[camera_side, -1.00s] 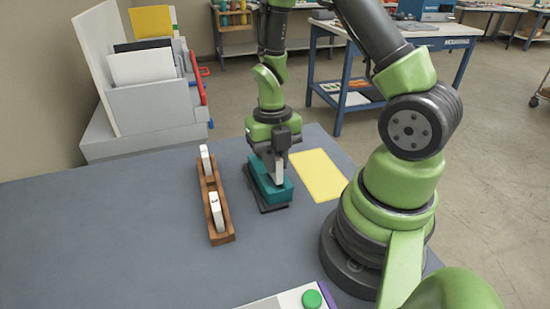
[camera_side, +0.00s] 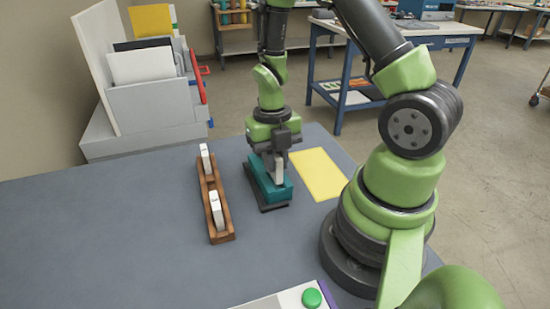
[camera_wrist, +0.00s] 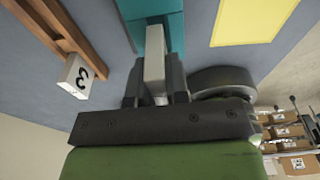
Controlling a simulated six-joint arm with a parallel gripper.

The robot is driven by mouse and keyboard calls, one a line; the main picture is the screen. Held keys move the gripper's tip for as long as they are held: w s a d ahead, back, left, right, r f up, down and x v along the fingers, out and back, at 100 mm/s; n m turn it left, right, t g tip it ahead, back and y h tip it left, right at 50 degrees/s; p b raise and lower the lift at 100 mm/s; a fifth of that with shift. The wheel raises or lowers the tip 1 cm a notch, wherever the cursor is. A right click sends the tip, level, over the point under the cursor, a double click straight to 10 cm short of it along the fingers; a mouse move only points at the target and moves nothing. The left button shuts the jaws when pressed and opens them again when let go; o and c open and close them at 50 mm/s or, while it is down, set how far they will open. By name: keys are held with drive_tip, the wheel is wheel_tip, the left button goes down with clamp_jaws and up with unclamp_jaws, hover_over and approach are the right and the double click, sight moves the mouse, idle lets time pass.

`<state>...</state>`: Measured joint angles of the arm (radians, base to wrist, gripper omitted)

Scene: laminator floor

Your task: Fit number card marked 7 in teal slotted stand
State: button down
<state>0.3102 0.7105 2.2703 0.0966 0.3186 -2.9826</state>
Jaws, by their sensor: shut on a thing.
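The teal slotted stand (camera_side: 263,183) sits on a dark base on the grey table; it also shows in the wrist view (camera_wrist: 177,22). My gripper (camera_side: 278,170) is right over the stand, pointing down. In the wrist view my gripper (camera_wrist: 157,95) is shut on a white card (camera_wrist: 154,66), which stands at the stand's slot. The card's lower edge appears to be at or in the slot; how deep I cannot tell. Its number is not visible from these angles.
A brown wooden rack (camera_side: 225,230) left of the stand holds two white cards, one marked 3 (camera_wrist: 76,78). A yellow sheet (camera_side: 320,173) lies to the right. A grey sorter (camera_side: 150,95) stands at the back left. A green button (camera_side: 312,298) is at the front.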

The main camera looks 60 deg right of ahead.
drive_tip(key=shift+f, duration=0.95)
idle(1.5)
drive_tip(key=c, duration=0.7)
unclamp_jaws()
drive_tip(key=shift+r, duration=3.8)
